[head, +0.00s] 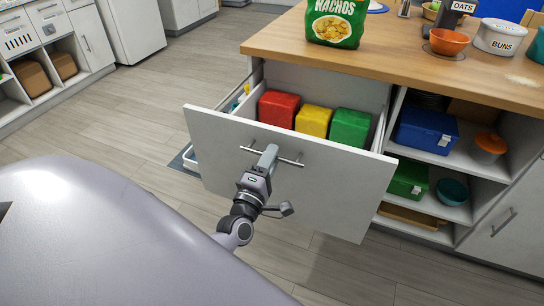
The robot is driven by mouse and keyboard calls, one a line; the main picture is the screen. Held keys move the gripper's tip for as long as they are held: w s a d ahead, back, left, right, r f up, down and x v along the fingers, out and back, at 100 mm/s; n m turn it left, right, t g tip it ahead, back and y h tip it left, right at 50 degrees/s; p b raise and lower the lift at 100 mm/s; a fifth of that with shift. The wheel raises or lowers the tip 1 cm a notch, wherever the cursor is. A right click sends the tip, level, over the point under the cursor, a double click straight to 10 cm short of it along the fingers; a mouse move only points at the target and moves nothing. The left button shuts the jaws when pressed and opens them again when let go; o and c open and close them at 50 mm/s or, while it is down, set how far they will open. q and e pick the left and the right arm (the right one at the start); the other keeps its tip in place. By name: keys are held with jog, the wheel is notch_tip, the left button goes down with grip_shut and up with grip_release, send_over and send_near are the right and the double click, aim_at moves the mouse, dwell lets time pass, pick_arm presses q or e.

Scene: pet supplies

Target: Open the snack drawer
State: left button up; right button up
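The snack drawer's white front (330,190) stands pulled well out from the counter, so its inside shows. A red block-shaped container (279,107), a yellow one (314,121) and a green one (350,127) sit side by side in it. A metal bar handle (290,161) runs across the front near its top. My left gripper (267,157) is at the left part of this handle, with its fingers closed around the bar. The fingertips partly cover the bar. My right gripper is not in view.
The wooden counter (415,65) above holds a green nachos bag (335,22), an orange bowl (449,42) and a buns tin (498,37). Open shelves at right hold a blue box (426,129) and a green box (408,179).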

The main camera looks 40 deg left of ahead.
pick_arm(q)
jog(key=v, duration=0.6)
jog(key=shift+s, duration=0.25)
jog(key=shift+d, duration=0.15)
